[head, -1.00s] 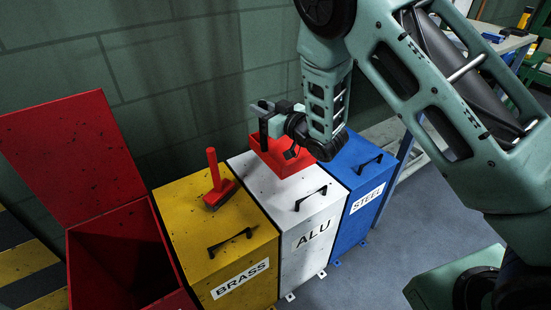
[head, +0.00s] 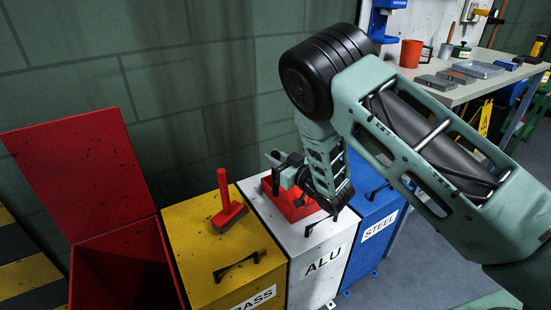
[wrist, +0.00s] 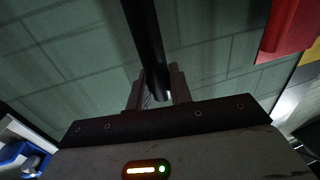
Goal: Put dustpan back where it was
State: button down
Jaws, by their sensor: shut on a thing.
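The red dustpan (head: 283,205) is at the white ALU bin, level over its lid; I cannot tell whether it touches the lid. My gripper (head: 278,160) is just above and behind it, shut on its dark handle, which is largely hidden in the head view. In the wrist view a dark bar (wrist: 148,40), which looks like that handle, runs up from between my fingers (wrist: 157,92). The white ALU bin (head: 315,250) has a closed lid with a black handle. The red hand brush (head: 229,214) lies on the yellow BRASS bin's lid (head: 195,225), its grip upright.
The red bin (head: 115,270) at left stands open, its lid (head: 80,170) raised. The blue STEEL bin (head: 375,215) is to the right, closed, partly behind my arm. A workbench (head: 445,92) with tools and a red mug (head: 411,53) stands at back right. A green wall is close behind.

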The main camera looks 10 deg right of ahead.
jog(key=c, duration=1.3)
grip_release()
jog(key=shift+o, duration=0.2)
jog(key=shift+r, duration=0.1)
jog(key=v, duration=1.2)
jog(key=s+a+r+m+g+h, duration=0.1)
jog(key=s+a+r+g+h, duration=0.4)
jog(key=s+a+g, duration=0.35)
jog(key=s+r+n+g+h, duration=0.1)
jog(key=s+r+g, duration=0.2)
jog(key=s, duration=0.8)
jog(key=s+d+r+n+g+h, duration=0.1)
jog(key=s+r+g+h, duration=0.1)
jog(key=s, duration=0.9)
jog(key=shift+d+r+g+p, duration=0.3)
jog(key=shift+r+g, duration=0.5)
jog(key=shift+g, duration=0.25)
